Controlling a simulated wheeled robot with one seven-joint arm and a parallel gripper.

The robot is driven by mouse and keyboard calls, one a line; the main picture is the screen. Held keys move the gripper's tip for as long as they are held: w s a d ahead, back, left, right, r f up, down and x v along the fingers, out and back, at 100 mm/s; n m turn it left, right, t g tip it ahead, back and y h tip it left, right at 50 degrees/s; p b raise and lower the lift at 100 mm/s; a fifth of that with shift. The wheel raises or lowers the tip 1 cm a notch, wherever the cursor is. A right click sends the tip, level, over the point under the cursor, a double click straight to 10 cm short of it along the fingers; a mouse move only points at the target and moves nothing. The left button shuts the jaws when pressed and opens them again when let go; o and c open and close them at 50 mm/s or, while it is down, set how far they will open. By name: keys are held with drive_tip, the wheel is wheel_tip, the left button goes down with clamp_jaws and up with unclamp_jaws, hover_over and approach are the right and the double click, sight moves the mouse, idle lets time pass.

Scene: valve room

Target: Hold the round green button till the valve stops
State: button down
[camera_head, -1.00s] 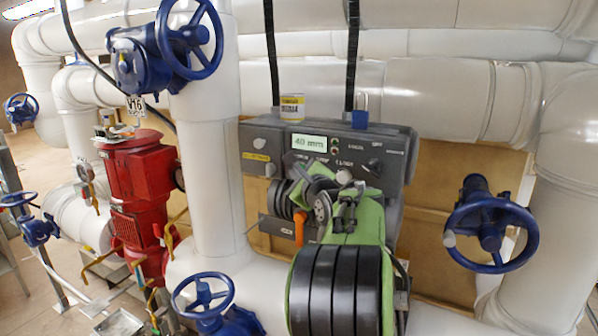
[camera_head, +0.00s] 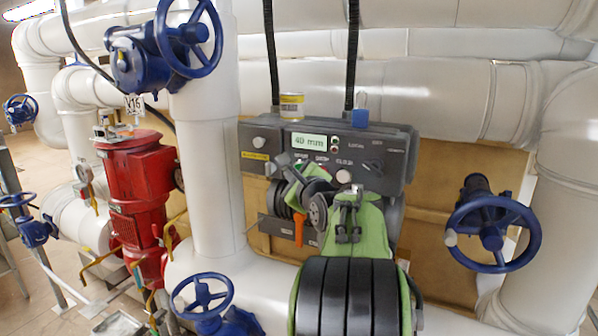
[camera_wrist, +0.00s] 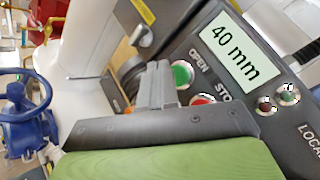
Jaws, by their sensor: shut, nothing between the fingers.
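The round green button (camera_wrist: 181,74), labelled OPEN, sits on the dark control panel (camera_head: 397,150). In the wrist view my gripper (camera_wrist: 155,68) is shut and empty, with its fingertips just left of the green button. The button's face shows lit green beside them, and I cannot tell whether the tips touch it. In the head view my arm hides most of the button area. The panel display (camera_head: 308,142) reads 40 mm, also in the wrist view (camera_wrist: 234,53). A red STOP button (camera_wrist: 203,100) is just below the green one.
A white CLOSE button (camera_head: 343,176) is right of my wrist. A yellow-labelled can (camera_head: 291,106) and a blue padlock-like item (camera_head: 360,118) stand on the panel top. Blue handwheels (camera_head: 492,235), a red actuator (camera_head: 140,190) and white pipes surround the panel.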

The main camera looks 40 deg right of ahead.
drive_tip(key=shift+s+a+b, duration=0.25)
drive_tip(key=shift+a, duration=0.45)
drive_tip(key=shift+s+a+b, duration=0.25)
drive_tip(key=shift+s+a, duration=0.05)
drive_tip(key=shift+a, duration=0.45)
drive_tip(key=shift+s+a+b, duration=0.25)
drive_tip(key=shift+a, duration=0.45)
